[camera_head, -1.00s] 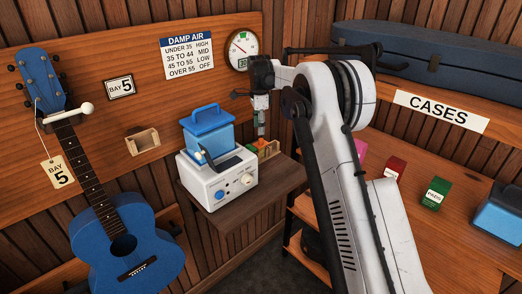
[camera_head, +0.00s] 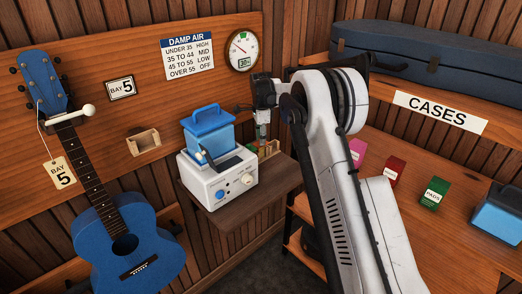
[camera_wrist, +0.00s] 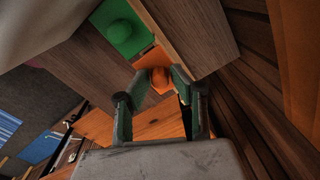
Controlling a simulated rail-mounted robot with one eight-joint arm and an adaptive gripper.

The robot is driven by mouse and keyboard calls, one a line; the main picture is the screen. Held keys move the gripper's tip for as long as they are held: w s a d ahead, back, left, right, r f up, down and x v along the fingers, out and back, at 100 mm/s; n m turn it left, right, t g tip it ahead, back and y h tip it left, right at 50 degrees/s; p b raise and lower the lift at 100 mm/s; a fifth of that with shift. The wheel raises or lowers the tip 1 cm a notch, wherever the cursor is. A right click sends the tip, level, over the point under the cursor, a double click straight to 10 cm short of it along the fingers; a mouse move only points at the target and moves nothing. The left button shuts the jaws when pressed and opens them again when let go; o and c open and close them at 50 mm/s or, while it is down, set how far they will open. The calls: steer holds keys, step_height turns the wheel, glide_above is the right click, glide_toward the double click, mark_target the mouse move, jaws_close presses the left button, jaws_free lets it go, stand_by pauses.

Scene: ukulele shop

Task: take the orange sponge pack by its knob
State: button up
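The orange sponge pack (camera_wrist: 157,86) shows in the wrist view with its rounded orange knob (camera_wrist: 159,75) facing my camera. My gripper (camera_wrist: 159,73) is open, its two green-grey fingers on either side of the knob; I cannot tell whether either touches it. A green pack (camera_wrist: 130,42) with a round knob lies beside the orange one. In the head view my gripper (camera_head: 262,142) points down at the small wooden holder (camera_head: 274,149) behind the white machine. The orange pack is mostly hidden there.
The white machine (camera_head: 208,190) with its blue tank (camera_head: 208,135) stands close left of my gripper on the brown shelf (camera_head: 262,195). The plank wall is close behind. Pink, red and green boxes (camera_head: 435,193) stand on the right bench.

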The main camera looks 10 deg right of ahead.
jaws_close()
steer(key=shift+r, duration=0.15)
